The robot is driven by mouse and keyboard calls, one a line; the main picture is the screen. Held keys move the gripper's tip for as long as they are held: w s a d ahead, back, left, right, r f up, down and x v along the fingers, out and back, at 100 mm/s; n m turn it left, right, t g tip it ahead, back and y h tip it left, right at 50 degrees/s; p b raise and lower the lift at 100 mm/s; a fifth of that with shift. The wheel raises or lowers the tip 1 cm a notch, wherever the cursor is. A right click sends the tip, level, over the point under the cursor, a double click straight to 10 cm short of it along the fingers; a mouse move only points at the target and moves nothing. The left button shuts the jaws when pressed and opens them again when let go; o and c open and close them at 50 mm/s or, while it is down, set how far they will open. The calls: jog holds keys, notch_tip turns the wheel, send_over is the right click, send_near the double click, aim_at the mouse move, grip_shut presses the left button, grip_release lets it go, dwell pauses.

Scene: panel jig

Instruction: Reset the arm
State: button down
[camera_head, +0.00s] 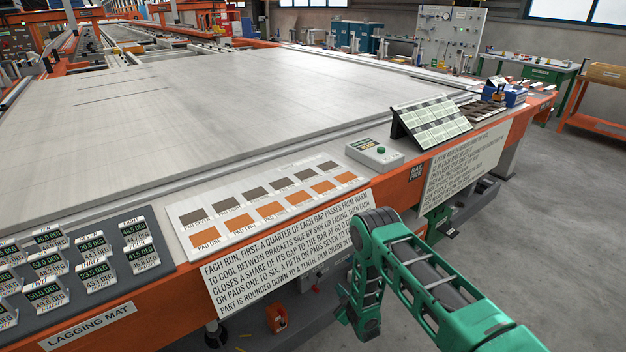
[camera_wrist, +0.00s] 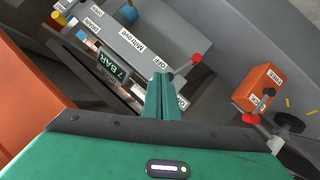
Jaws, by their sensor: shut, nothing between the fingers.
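My green arm (camera_head: 425,275) reaches in from the lower right in the head view, bends at a joint beside the panel jig's front edge, and hangs down in front of it. My gripper (camera_wrist: 163,98) shows in the wrist view with its two green fingers together and nothing between them. It points at the equipment below the bench, which has a grey box with a red-knobbed lever, labels reading "OFF", and a small display reading "7 BAR" (camera_wrist: 114,70). I cannot tell whether the fingertips touch anything. The fingertips are not clear in the head view.
The panel jig's orange front rail (camera_head: 405,190) runs beside my arm. A pad board (camera_head: 270,205), a lagging mat (camera_head: 75,265) with several labelled brackets, and a green-buttoned box (camera_head: 375,153) lie along it. An orange box (camera_wrist: 258,86) stands at right in the wrist view.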

jog(key=w+d+r+m+g+h, duration=0.15)
jog(key=w+d+r, duration=0.25)
jog(key=d+r, duration=0.45)
jog(key=w+d+r+m+g+h, duration=0.1)
jog(key=w+d+r+m+h, duration=0.35)
jog(key=r, duration=0.75)
jog(key=s+d+r+m+g, duration=0.1)
jog(key=s+d+r+g, duration=0.1)
jog(key=s+d+r, duration=0.45)
jog(key=s+d+r+m+g, duration=0.2)
jog(key=s+d+r, duration=0.2)
jog(key=d+r, duration=0.55)
jog(key=s+d+r+m+g, duration=0.25)
jog(key=s+r, duration=0.45)
jog(key=s, duration=0.4)
jog(key=s+d+r+m+g, duration=0.1)
jog(key=s+d+r+m, duration=0.15)
jog(key=s+r, duration=0.7)
jog(key=s+a+r+m+g+y, duration=0.1)
jog(key=s+a, duration=0.1)
jog(key=s, duration=1.1)
jog(key=s+a+r+m+g+y, duration=0.1)
jog(key=s+a+r+m, duration=0.1)
jog(key=s, duration=1.1)
jog(key=shift+s+r+g+y, duration=0.15)
jog(key=shift+r+g+y, duration=0.15)
